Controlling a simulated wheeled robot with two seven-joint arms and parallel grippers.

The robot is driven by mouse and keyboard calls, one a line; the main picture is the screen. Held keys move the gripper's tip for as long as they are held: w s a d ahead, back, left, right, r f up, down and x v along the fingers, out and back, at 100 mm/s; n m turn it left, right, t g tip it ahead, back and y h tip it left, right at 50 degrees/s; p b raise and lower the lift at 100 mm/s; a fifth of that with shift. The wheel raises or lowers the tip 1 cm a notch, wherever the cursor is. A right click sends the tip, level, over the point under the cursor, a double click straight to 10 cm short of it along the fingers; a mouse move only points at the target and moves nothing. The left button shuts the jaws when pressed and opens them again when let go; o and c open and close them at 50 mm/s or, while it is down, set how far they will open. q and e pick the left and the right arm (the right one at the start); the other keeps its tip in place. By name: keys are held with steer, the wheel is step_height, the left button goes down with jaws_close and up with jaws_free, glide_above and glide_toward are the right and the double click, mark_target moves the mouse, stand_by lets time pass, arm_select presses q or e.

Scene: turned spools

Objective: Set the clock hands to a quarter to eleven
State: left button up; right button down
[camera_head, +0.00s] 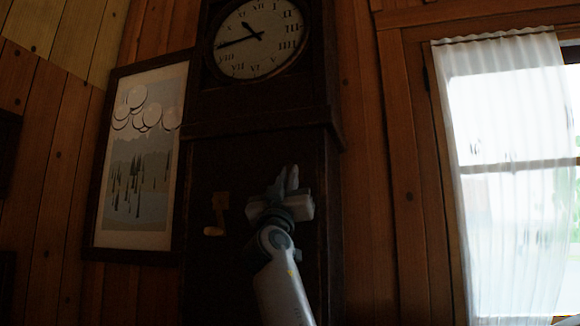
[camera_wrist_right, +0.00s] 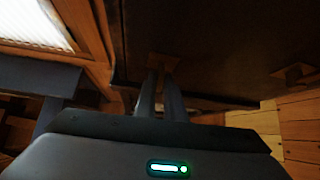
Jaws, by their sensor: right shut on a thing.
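The clock face (camera_head: 262,62) is round and pale with dark Roman numerals, high on a tall dark clock case (camera_head: 255,110). Its short hand (camera_head: 250,31) points up and left, near the X–XI side. Its long hand (camera_head: 235,42) points left, close to the IX. My right gripper (camera_head: 288,182) is at the front of the case, below the face. In the right wrist view its fingers (camera_wrist_right: 162,78) are shut at a small brown fitting (camera_wrist_right: 180,62) on the case, mostly hidden by them. A yellowish crank (camera_head: 219,208) sits left of the gripper, free. My left gripper is out of view.
A framed picture (camera_head: 140,155) hangs on the plank wall left of the clock. A window with a white curtain (camera_head: 505,180) is at the right. The wooden wall (camera_head: 375,160) between clock and window is clear. The crank also shows in the right wrist view (camera_wrist_right: 297,76).

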steer(key=shift+a+m+h+p, duration=0.1)
steer(key=shift+m+h+p, duration=0.35)
steer(key=shift+m+h, duration=0.3)
steer(key=c, duration=1.9)
jaws_free()
steer(key=b+v, duration=1)
steer(key=v, duration=0.7)
steer(key=shift+s, duration=0.3)
